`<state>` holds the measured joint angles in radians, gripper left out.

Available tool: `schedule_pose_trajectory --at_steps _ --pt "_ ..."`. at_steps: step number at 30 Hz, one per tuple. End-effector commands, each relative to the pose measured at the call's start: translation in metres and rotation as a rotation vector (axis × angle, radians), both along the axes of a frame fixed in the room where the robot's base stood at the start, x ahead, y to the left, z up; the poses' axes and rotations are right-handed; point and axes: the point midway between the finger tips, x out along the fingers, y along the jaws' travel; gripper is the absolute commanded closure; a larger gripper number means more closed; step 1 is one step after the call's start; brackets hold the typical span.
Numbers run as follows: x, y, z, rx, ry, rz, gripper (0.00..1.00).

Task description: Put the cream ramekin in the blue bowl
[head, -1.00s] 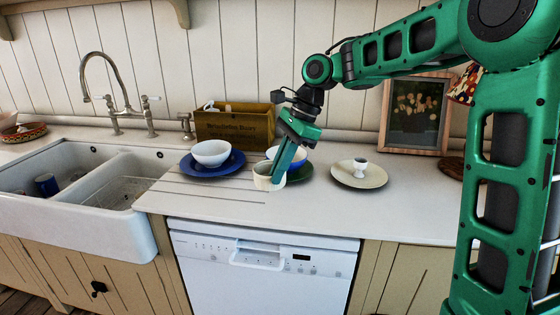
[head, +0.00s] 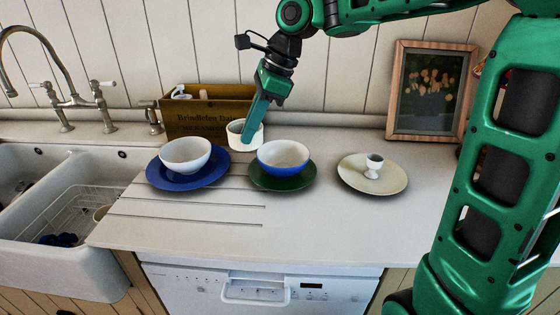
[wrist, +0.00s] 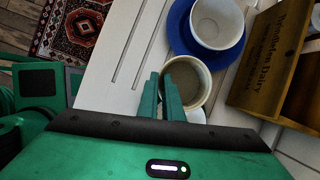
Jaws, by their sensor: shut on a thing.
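The cream ramekin (head: 238,128) is held upright in my gripper (head: 249,133), which is shut on its wall. In the head view it looks raised, just left of and above the rim of the blue bowl (head: 283,165). The blue bowl has a white inside and stands on a green plate (head: 283,184). In the wrist view the ramekin (wrist: 207,88) is open and looks empty, at the fingertips of my gripper (wrist: 162,82). A pale rim shows just below it there; I cannot tell for sure whose it is.
A white bowl (head: 185,153) on a blue plate (head: 186,184) stands to the left. A small white cup (head: 373,168) sits on a cream plate (head: 352,180) to the right. A wooden crate (head: 205,119) and a picture frame (head: 432,132) stand behind. The front counter is clear.

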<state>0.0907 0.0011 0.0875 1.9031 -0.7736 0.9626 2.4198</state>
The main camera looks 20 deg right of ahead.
Motion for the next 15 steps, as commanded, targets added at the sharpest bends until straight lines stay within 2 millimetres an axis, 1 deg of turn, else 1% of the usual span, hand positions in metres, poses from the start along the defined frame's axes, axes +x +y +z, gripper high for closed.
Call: schedule_pose_trajectory --at_steps 1,12,15 --pt "0.001 -0.008 -0.005 0.0 0.003 -0.004 1.0" --pt "0.011 -0.073 -0.048 0.0 0.003 0.006 1.0" --pt "0.014 -0.087 -0.057 0.0 0.002 0.008 1.0"
